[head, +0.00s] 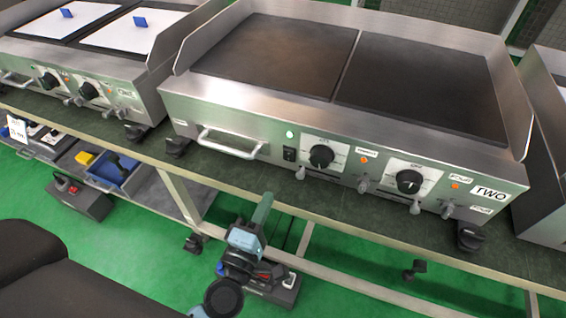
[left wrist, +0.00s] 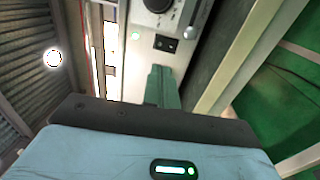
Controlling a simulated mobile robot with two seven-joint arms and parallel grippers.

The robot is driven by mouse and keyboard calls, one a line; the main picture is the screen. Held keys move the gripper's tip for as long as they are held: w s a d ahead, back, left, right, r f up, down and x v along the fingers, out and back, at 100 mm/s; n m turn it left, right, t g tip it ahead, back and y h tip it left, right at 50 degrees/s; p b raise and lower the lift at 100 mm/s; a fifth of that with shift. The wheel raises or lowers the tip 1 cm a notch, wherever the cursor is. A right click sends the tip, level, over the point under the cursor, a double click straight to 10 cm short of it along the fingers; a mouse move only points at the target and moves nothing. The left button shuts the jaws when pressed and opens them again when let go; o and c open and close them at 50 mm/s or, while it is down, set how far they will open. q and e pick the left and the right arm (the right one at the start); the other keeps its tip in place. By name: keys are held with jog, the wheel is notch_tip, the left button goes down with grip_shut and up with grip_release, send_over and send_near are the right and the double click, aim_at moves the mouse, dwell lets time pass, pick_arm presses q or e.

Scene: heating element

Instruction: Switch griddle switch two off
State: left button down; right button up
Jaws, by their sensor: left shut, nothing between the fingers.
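The griddle labelled TWO (head: 490,192) stands on the bench, with a steel front panel and two dark plates. Its black switch (head: 289,154) sits on the panel below a lit green lamp (head: 290,134), left of two black knobs. In the left wrist view the switch (left wrist: 165,44) and green lamp (left wrist: 136,36) show beyond the fingers. I cannot tell the switch's rocker position. My left gripper (head: 266,199) is shut and empty, its green fingers below and in front of the bench edge, apart from the switch. The fingers also show in the left wrist view (left wrist: 164,72). My right gripper is not in view.
A steel handle (head: 230,143) juts from the panel left of the switch. The bench's front rail (head: 330,219) runs between my left arm and the griddle. Another griddle unit (head: 60,60) stands at left. A lower shelf holds boxes, including a blue bin (head: 112,170).

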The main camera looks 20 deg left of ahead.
pick_arm(q)
send_near(288, 154)
jog(key=w, duration=0.5)
jog(key=shift+w+d+r, duration=0.1)
jog(key=shift+r, duration=0.25)
jog(key=shift+w, duration=0.8)
jog(key=shift+r+p, duration=0.1)
jog(key=shift+p, duration=0.25)
